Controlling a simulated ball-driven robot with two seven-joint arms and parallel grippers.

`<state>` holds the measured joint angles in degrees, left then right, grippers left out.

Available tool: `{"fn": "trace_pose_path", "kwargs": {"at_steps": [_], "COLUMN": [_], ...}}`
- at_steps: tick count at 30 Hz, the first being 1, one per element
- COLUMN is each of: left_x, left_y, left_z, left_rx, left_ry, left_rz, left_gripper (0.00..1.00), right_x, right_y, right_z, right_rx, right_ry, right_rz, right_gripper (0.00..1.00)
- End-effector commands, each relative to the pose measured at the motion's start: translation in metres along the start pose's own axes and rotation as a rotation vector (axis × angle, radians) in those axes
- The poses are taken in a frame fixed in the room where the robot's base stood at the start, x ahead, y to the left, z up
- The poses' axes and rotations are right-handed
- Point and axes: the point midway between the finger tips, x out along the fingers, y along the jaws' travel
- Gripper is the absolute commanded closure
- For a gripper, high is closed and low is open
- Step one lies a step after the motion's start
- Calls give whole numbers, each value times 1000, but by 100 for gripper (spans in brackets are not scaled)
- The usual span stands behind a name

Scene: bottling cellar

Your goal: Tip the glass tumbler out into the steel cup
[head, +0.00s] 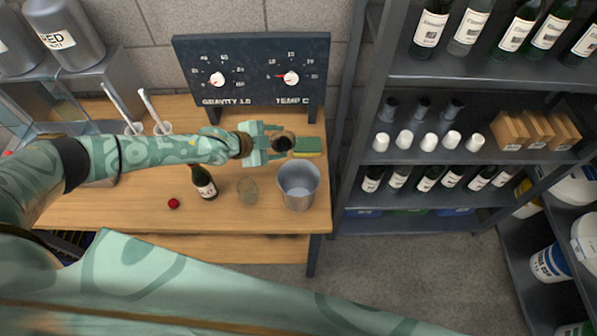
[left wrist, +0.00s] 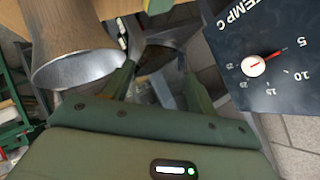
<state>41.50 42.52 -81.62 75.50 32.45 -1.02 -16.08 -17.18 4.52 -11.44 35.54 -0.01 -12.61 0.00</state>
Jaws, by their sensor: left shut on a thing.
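My left gripper (head: 270,143) reaches in from the left over the back of the wooden table. It is shut on the glass tumbler (head: 284,143), which looks dark inside. The tumbler is apart from the cup. My right gripper is not in view.
A second clear glass (head: 247,190) stands left of the cup, beside a dark bottle (head: 204,183) and a small red ball (head: 173,203). A dial panel (head: 250,70) stands at the back of the table (head: 130,215).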

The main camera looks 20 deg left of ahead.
Motion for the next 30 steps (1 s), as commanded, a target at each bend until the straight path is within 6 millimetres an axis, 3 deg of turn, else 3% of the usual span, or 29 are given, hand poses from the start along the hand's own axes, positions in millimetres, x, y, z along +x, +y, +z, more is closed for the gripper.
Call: {"fn": "trace_pose_path", "kwargs": {"at_steps": [9,20,22,30], "left_x": [-7,2,7,-5], "left_y": [-2,7,12,3], "left_z": [-7,5,9,-8], "left_rx": [124,321,380,532], "left_ry": [-50,-126,-147,-201], "left_rz": [-71,-180,-213,-295], "left_gripper": [68,68,68,68], "right_x": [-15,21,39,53], "right_y": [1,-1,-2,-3], "right_z": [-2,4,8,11], "right_rx": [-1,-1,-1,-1], "right_ry": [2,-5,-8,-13], "right_rz": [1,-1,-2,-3], "right_gripper": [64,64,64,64]}}
